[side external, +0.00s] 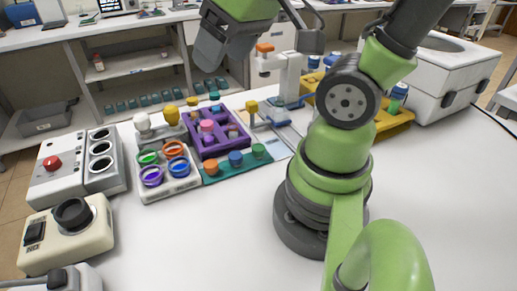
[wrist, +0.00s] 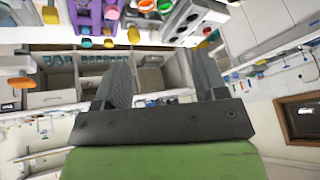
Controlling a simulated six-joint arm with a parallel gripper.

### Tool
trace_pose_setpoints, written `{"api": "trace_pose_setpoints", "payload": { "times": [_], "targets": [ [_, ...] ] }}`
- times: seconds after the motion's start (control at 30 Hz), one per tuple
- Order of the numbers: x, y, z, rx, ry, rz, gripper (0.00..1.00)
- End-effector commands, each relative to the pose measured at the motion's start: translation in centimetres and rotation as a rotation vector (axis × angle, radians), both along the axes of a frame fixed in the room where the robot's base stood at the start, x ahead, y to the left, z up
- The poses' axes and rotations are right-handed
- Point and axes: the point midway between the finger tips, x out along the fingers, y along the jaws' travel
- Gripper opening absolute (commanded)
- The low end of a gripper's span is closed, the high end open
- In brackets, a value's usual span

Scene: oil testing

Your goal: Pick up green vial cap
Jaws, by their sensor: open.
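A small green vial cap (side external: 258,151) sits at the right end of a teal strip (side external: 224,174), beside a blue cap (side external: 235,158) and an orange cap (side external: 211,168). I cannot pick it out in the wrist view. My gripper (wrist: 163,76) is open and empty, its two dark fingers spread wide apart. In the side view my gripper is high at the top, above and well apart from the caps, and is partly cut off by the frame.
A purple compartment tray (side external: 213,151) with vials stands behind the strip. A white holder (side external: 163,186) with coloured rings is to its left. A white stand with an orange top (side external: 265,48) and a yellow tray (side external: 397,124) are behind. Clear white table lies in front.

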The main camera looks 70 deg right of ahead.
Motion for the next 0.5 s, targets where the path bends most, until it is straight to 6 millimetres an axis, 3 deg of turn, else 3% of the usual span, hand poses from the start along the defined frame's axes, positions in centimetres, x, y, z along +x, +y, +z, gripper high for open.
{"api": "trace_pose_setpoints", "payload": {
  "times": [0.2, 0.33, 0.5],
  "targets": [
    [1.5, -6.3, -6.5, -0.177, 0.242, 0.191, 0.65],
    [0.7, -9.4, -10.5, -0.208, 0.361, 0.341, 0.65],
    [-1.0, -11.6, -14.4, -0.198, 0.448, 0.507, 0.65]
  ]
}}
